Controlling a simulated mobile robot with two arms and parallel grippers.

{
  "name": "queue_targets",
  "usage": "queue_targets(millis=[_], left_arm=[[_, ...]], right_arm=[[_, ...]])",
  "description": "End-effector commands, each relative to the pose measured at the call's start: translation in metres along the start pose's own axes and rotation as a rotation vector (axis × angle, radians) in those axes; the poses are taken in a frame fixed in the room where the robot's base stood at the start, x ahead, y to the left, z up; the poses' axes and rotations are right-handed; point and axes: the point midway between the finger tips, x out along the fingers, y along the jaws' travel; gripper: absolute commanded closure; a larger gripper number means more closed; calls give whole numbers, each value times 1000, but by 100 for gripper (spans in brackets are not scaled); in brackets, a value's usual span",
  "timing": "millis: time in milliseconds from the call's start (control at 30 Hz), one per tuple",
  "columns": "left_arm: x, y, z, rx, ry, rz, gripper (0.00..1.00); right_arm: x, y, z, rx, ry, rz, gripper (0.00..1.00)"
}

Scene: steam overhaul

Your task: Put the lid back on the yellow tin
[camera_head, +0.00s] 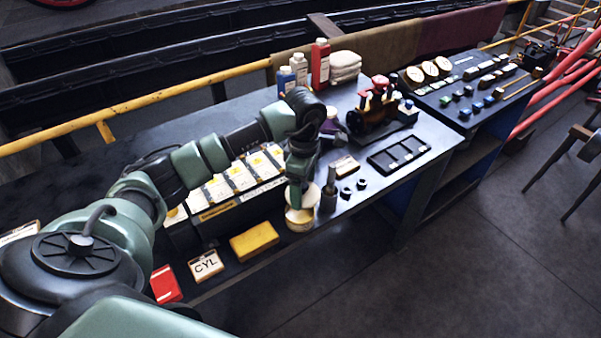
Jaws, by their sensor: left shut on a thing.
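The yellow tin (299,224) is a small round can near the front edge of the workbench, in the middle of the view. My left gripper (297,203) points down right over it and is shut on the lid (312,194), a pale disc partly hidden behind the fingers. The lid is at or just above the tin's top. I cannot tell whether they touch. My right gripper is not in view.
A dark cylinder (328,198) stands close right of the tin. Behind is a row of labelled boxes (240,178). A black tray (399,155) lies to the right.

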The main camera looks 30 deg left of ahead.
Motion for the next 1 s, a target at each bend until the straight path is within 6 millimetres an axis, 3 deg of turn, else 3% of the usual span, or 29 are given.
queue_targets(millis=[100, 367, 800, 1000], left_arm=[[4, 3, -11, -113, -2, 0, 59], [17, 4, -13, -133, -3, 1, 59], [60, 4, -13, -130, -2, 3, 59], [70, 4, -12, -130, -2, 2, 59]], right_arm=[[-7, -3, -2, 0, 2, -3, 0], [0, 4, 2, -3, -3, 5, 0], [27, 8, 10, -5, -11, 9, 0], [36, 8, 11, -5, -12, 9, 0]])
